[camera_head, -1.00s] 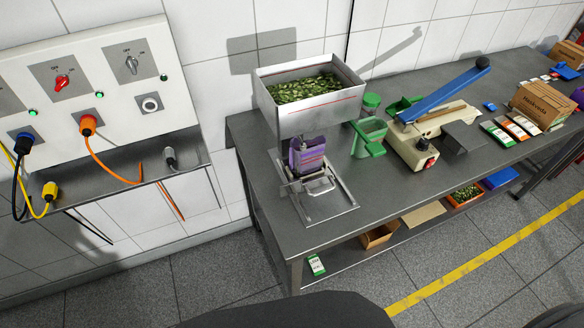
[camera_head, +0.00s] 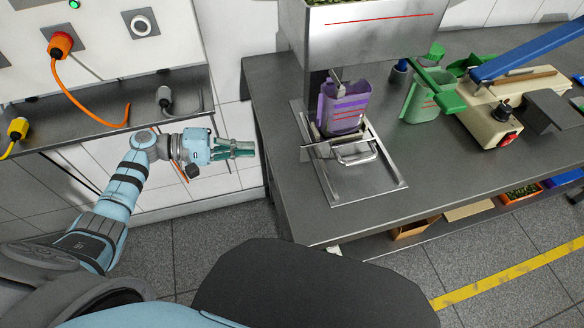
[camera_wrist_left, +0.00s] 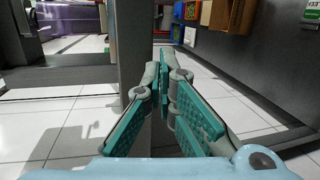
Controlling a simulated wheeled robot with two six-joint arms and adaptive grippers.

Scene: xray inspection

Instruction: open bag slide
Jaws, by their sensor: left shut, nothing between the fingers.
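A metal slide frame (camera_head: 382,187) with a wire handle (camera_head: 357,155) lies on the grey workbench below a steel hopper (camera_head: 370,40). A purple bag (camera_head: 343,107) stands upright at the back of the slide, under the hopper's outlet. My left gripper (camera_head: 253,149) is left of the bench's edge, pointing right toward the slide and clear of the handle. Its teal fingers are shut and hold nothing. They also show in the left wrist view (camera_wrist_left: 163,62), pointing past a bench leg. The slide and handle cannot be made out in that view. My right gripper is out of view.
A green scoop container (camera_head: 420,102) and a sealer with a blue lever (camera_head: 535,52) stand right of the slide. A wall shelf with plugs and an orange cable (camera_head: 90,118) is at the left. The bench's front strip is clear.

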